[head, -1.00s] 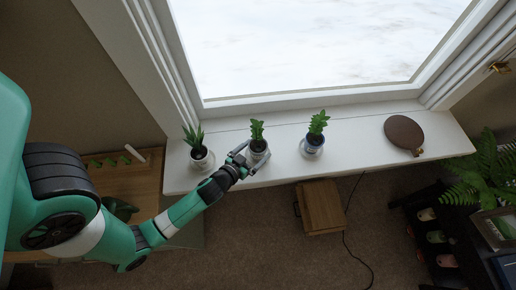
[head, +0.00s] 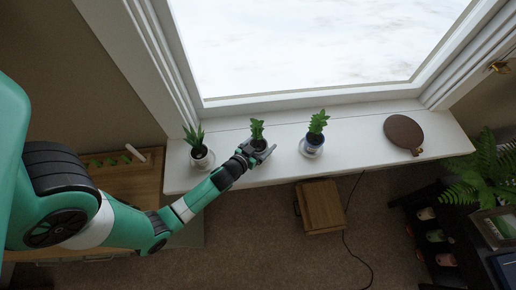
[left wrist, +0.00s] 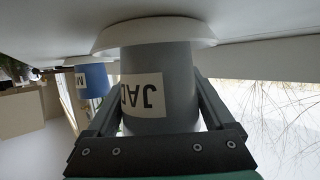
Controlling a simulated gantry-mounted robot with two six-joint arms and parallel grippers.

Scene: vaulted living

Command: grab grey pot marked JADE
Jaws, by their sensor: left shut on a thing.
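The grey pot (left wrist: 172,80) bears a pale label whose visible letters read upside down as the start of JADE; the rest curves out of sight. In the left wrist view, which is upside down, its base meets a white saucer (left wrist: 120,38). In the head view its green plant (head: 257,129) stands in the middle of the row on the sill, and my gripper hides most of the pot. My left gripper (head: 259,150) is shut on the grey pot, one finger on each side, as the left wrist view (left wrist: 158,125) shows. My right gripper is not in view.
A round brown board (head: 404,132) lies further right. A window rises behind; a wooden box (head: 322,207) is below.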

